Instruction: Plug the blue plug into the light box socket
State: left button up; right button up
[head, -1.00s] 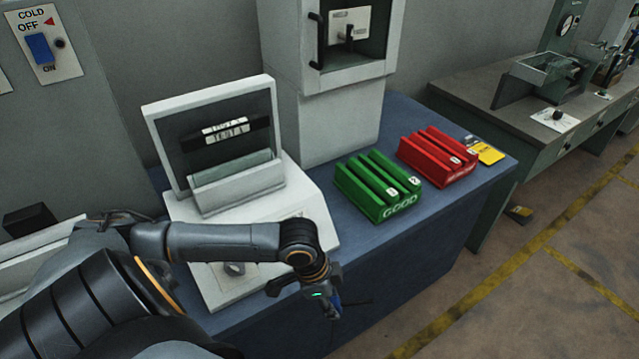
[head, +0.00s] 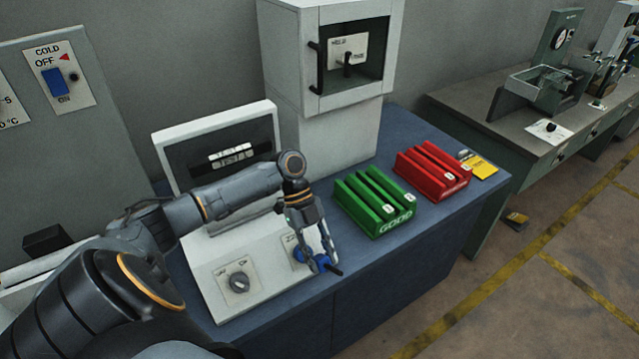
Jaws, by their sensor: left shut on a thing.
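The light box (head: 208,268) is a white console with a sloped front panel, a knob and a raised back screen. My left gripper (head: 317,262) hangs fingers down at the right edge of this panel. It is shut on the blue plug (head: 324,263), which has a short dark end sticking out to the right. Another blue part, likely the socket (head: 299,255), shows on the panel just left of the fingers. The fingers partly hide both, and I cannot tell whether plug and socket touch. My right gripper is out of view.
A green rack (head: 372,205) marked GOOD and a red rack (head: 432,172) stand to the right on the blue bench (head: 400,285). A white cabinet (head: 335,130) stands behind. The panel's knob (head: 239,282) is left of the gripper. The bench front right is clear.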

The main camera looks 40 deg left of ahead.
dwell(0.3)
pick_arm(q)
jog(key=shift+w+a+f+b, duration=0.2)
jog(key=shift+a+f+b, duration=0.5)
jog(key=shift+b, duration=0.25)
jog(key=shift+w+a+f+b, duration=0.2)
jog(key=shift+a+f+b, duration=0.25)
jog(key=shift+a+b, duration=0.45)
jog(key=shift+w+a+f+b, duration=0.2)
jog(key=shift+a+f+b, duration=0.45)
jog(key=shift+b, duration=0.35)
jog(key=shift+r, duration=0.1)
jog(key=shift+w+a+f+b, duration=0.15)
jog(key=shift+a+f+b, duration=0.2)
jog(key=shift+a+b, duration=0.1)
